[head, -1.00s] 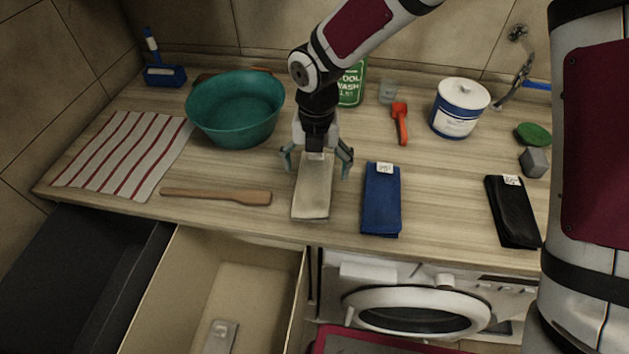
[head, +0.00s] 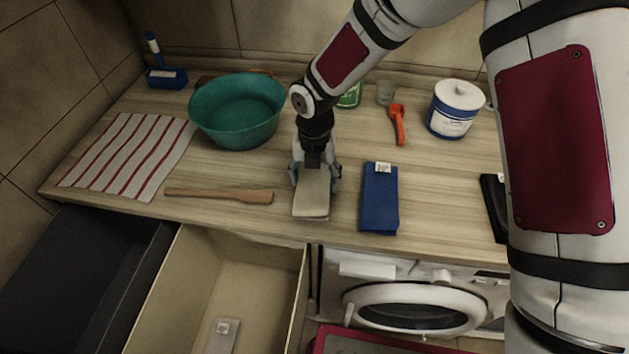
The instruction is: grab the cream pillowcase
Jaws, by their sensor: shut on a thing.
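The cream pillowcase (head: 311,198) is a folded, flat cream bundle near the counter's front edge, in the middle of the head view. My gripper (head: 315,177) is over its far end, with a finger on each side, shut on it. The far end of the pillowcase is partly hidden by the gripper. Its near end appears to be at counter level; I cannot tell whether any of it is lifted.
A folded blue cloth (head: 379,200) lies close to the right, and a wooden paddle (head: 218,195) close to the left. A teal basin (head: 237,112) stands behind left. A striped towel (head: 125,155) lies far left. An open drawer (head: 250,282) is below the counter, beside a washing machine (head: 415,300).

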